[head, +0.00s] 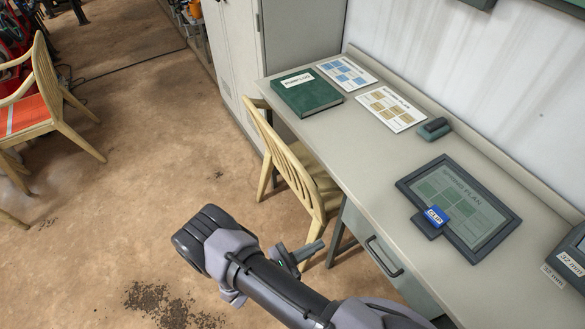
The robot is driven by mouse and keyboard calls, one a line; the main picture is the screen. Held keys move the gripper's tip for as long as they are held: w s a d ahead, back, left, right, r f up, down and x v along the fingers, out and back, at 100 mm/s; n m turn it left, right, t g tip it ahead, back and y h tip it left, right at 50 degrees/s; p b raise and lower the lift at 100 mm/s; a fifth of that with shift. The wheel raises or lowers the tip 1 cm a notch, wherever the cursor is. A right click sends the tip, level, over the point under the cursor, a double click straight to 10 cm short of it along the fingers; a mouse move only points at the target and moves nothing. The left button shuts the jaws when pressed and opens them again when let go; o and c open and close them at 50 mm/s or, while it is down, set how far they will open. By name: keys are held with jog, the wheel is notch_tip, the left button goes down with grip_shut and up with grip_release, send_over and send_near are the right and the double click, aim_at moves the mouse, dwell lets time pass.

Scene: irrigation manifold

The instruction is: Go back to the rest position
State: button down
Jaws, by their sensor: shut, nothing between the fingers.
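My arm reaches in from the bottom edge over the brown floor, left of the desk. My gripper (312,251) shows in part just beyond the forearm, near the wooden chair's front legs. Its dark fingers look shut, with nothing seen between them. Part of it is hidden behind my arm. It is apart from the desk top and the things on it.
The grey desk (375,180) runs along the right wall. On it are a green binder (307,92), two printed sheets, a dark framed plan board (468,203) and a blue clip (435,216). A wooden chair (290,165) stands close by. Floor at left is mostly clear.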

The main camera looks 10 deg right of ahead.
notch_tip(320, 180, up, 19)
jog(key=s+d+m+g+y, duration=0.1)
jog(key=m+g+y, duration=0.5)
jog(key=m+g, duration=0.5)
jog(key=s+a+r+m+t+y, duration=0.1)
jog(key=s+r+m+t+y, duration=0.4)
jog(key=r, duration=0.5)
jog(key=s+a+r+m+t+y, duration=0.2)
jog(key=s+r+m+t+y, duration=0.2)
jog(key=r+m+y, duration=0.3)
notch_tip(320, 180, up, 4)
jog(key=m+t, duration=0.1)
jog(key=m, duration=0.2)
jog(key=shift+s+a+f+m+y, duration=0.2)
jog(key=shift+s+m+y, duration=0.1)
jog(key=shift+s+y, duration=0.1)
